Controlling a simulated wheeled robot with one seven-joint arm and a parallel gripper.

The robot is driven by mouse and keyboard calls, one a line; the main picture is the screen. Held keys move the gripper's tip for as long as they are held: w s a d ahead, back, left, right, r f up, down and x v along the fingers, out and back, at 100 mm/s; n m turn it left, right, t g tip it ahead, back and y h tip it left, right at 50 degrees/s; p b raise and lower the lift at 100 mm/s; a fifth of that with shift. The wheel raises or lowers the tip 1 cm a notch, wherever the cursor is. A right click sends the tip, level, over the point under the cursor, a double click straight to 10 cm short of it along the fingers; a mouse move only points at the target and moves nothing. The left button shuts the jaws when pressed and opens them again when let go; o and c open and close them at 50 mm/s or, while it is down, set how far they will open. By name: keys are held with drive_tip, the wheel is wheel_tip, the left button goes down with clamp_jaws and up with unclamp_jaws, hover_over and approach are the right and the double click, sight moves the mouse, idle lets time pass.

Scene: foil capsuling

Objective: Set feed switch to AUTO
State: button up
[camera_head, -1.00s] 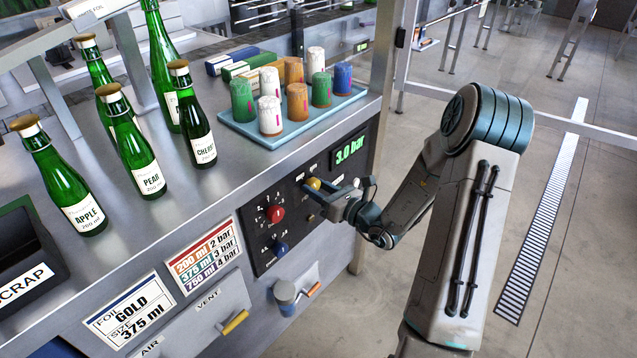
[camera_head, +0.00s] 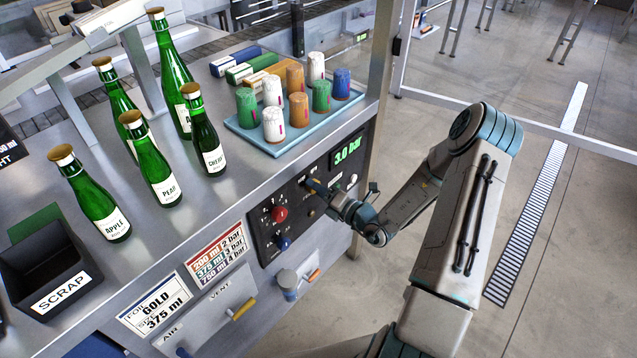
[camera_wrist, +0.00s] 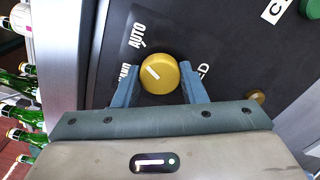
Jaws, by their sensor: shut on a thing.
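The feed switch is a round yellow knob (camera_wrist: 159,73) with a white pointer line, on a dark panel in the wrist view. The line slants toward the upper left, between the AUTO label (camera_wrist: 137,35) and the partly covered HAND label (camera_wrist: 124,76). My gripper (camera_wrist: 160,84) is shut on the knob, one blue-grey finger at each side. In the head view my gripper (camera_head: 312,186) is at the panel (camera_head: 298,233), and the knob is hidden by it.
A red knob (camera_head: 280,214) and a blue knob (camera_head: 284,243) sit left of my gripper on the panel. A green 3.0 bar display (camera_head: 348,150) is above right. Bottles and a blue tray (camera_head: 262,145) of capsules stand on the counter above.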

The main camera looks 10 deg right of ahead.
drive_tip(key=shift+d+r+m+p, duration=0.1)
drive_tip(key=shift+m+p, duration=0.3)
drive_tip(key=shift+m, duration=0.2)
drive_tip(key=o, duration=1)
drive_tip(key=b+v, duration=0.1)
drive_tip(key=v, duration=1.2)
drive_tip(key=shift+s+d, duration=0.25)
drive_tip(key=shift+s, duration=0.05)
